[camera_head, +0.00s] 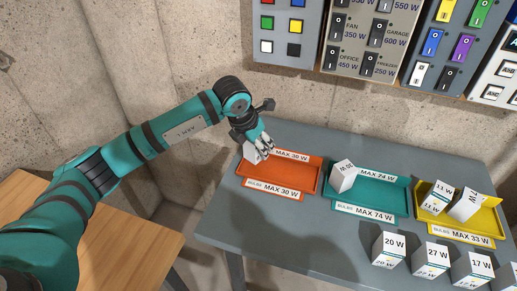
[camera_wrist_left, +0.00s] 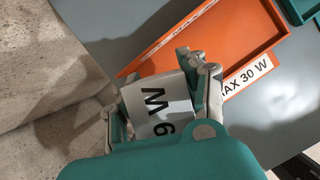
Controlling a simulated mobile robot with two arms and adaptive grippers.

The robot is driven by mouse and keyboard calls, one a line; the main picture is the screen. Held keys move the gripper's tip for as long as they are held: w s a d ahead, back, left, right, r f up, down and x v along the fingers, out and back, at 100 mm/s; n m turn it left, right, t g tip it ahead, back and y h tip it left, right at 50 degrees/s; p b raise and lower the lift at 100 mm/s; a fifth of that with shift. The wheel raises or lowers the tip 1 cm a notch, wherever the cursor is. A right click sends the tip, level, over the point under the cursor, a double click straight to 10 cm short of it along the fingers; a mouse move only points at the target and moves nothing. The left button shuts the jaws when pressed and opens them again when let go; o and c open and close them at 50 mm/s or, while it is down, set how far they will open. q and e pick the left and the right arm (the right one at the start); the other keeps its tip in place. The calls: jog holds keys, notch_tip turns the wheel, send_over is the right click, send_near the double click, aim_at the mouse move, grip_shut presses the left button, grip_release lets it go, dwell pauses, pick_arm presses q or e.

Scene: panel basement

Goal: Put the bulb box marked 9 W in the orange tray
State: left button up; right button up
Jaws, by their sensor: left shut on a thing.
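My left gripper (camera_head: 262,145) is shut on a white box (camera_head: 250,154) at the left end of the orange tray (camera_head: 300,176). In the left wrist view the box (camera_wrist_left: 152,100) shows the marking 9 W upside down between the fingers of the gripper (camera_wrist_left: 160,92). The box overlaps the corner of the orange tray (camera_wrist_left: 232,38) in that view; I cannot tell whether it touches the tray. The tray's labels read MAX 30 W, and its visible floor is bare. My right gripper is in neither view.
A teal tray (camera_head: 385,196) holds a tilted white box (camera_head: 343,176). A yellow tray (camera_head: 486,222) holds two boxes. Boxes marked 20 W (camera_head: 388,248), 27 W (camera_head: 431,258) and 17 W (camera_head: 472,268) stand at the front right. Switch panels (camera_head: 368,38) hang on the wall behind.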

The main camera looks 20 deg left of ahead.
pick_arm(q)
jog(key=shift+w+f, duration=0.1)
jog(key=shift+w, duration=0.25)
notch_tip(320, 180, down, 3)
jog(key=shift+r+p, duration=0.2)
jog(key=shift+p, duration=0.6)
jog(key=shift+f, duration=0.4)
jog(key=shift+f, duration=0.15)
jog(key=o, duration=0.9)
